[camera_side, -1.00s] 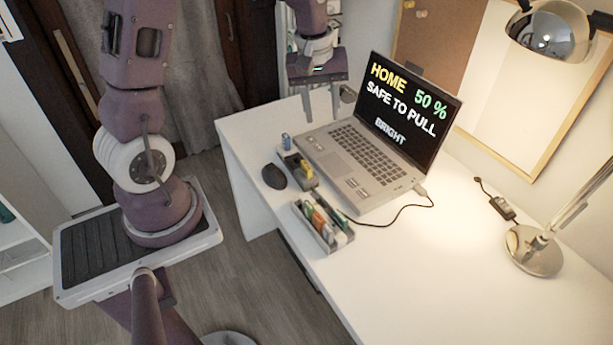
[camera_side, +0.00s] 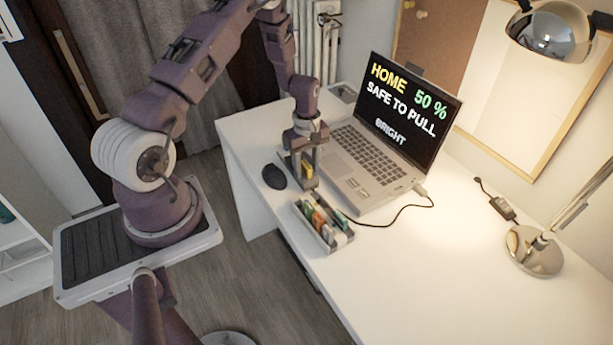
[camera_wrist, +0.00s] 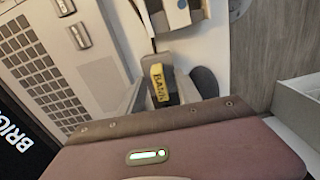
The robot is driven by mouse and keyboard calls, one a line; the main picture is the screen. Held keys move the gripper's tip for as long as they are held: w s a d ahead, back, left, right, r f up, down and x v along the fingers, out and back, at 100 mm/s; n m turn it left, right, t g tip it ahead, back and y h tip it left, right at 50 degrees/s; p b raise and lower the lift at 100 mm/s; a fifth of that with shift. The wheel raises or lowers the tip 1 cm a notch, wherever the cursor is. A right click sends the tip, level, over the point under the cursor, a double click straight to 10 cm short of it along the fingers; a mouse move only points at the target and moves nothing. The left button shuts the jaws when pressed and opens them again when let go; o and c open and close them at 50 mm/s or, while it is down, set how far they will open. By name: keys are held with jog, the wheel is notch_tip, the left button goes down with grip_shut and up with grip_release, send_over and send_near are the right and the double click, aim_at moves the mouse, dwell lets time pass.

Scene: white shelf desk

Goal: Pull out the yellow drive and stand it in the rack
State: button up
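The yellow drive (camera_side: 307,171) stands in a small dark holder beside the laptop's near left corner. It also shows in the wrist view (camera_wrist: 158,83), with dark lettering on its side. My gripper (camera_side: 306,182) points down over the holder, its fingers on either side of the drive. In the wrist view my gripper (camera_wrist: 158,88) is open, with a gap between the fingers and the drive. A grey open rack (camera_side: 349,236) with several coloured upright items stands nearer the desk's front edge. Its near end also shows in the wrist view. My fingers hide much of the small holder.
The laptop (camera_side: 365,165) is right of my gripper, its screen reading "SAFE TO PULL". A black mouse (camera_side: 273,176) lies just left. A cable (camera_side: 390,218) runs from the laptop toward the rack. A lamp (camera_side: 535,250) stands at right; the desk's near right is clear.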

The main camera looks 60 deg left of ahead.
aim_at(306, 165)
grip_shut()
notch_tip(306, 165, up, 15)
dwell(1.0)
